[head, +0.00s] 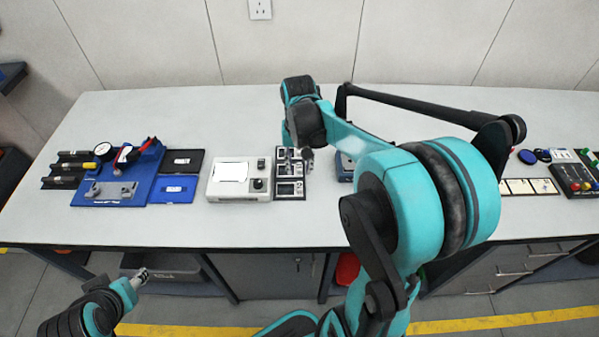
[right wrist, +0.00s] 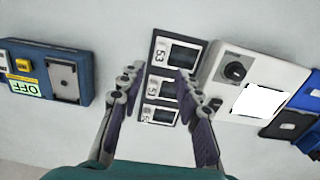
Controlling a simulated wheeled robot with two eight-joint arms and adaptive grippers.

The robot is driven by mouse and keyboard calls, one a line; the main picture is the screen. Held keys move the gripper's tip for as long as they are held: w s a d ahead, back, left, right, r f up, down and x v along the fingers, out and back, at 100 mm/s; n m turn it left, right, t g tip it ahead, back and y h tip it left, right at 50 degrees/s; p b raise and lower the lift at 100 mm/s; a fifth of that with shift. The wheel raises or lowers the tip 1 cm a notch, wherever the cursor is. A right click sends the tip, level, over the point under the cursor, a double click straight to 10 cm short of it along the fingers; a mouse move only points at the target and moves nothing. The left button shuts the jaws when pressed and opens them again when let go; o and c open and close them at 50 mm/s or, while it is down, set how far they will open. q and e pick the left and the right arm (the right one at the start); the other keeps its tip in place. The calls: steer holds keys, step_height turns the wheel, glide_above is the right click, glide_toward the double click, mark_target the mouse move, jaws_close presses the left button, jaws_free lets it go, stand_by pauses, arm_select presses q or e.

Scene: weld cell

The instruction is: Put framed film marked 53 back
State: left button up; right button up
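A dark tray (head: 291,196) stands right of the white light box and holds small framed films. In the right wrist view the tray (right wrist: 162,40) shows three light frames with dark windows in a row. The top framed film (right wrist: 182,54) reads 53; the middle film (right wrist: 160,86) and the bottom film (right wrist: 158,114) carry similar small labels. My right gripper (right wrist: 160,82) is open over the tray, its fingers apart on either side of the row. In the head view it shows partly (head: 306,154), at the tray's back. My left gripper (head: 140,279) hangs low before the table; its opening is unclear.
The white light box (head: 221,189) with a bright panel and knob adjoins the tray. A blue device (right wrist: 35,75) marked OFF stands on its other side. Blue and black cases (head: 173,189) and a blue fixture (head: 118,186) are farther left. Bare tabletop (head: 250,120) lies behind.

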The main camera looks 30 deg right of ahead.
steer(key=s+a+r+n+t, duration=0.2)
steer(key=s+a+n+t, duration=0.1)
steer(key=s+a, duration=0.2)
steer(key=s+a+r+n+t, duration=0.3)
steer(key=s+a+t, duration=0.1)
steer(key=a, duration=0.3)
steer(key=shift+s+a+p, duration=0.3)
steer(key=shift+s+p, duration=0.1)
steer(key=shift+p, duration=0.05)
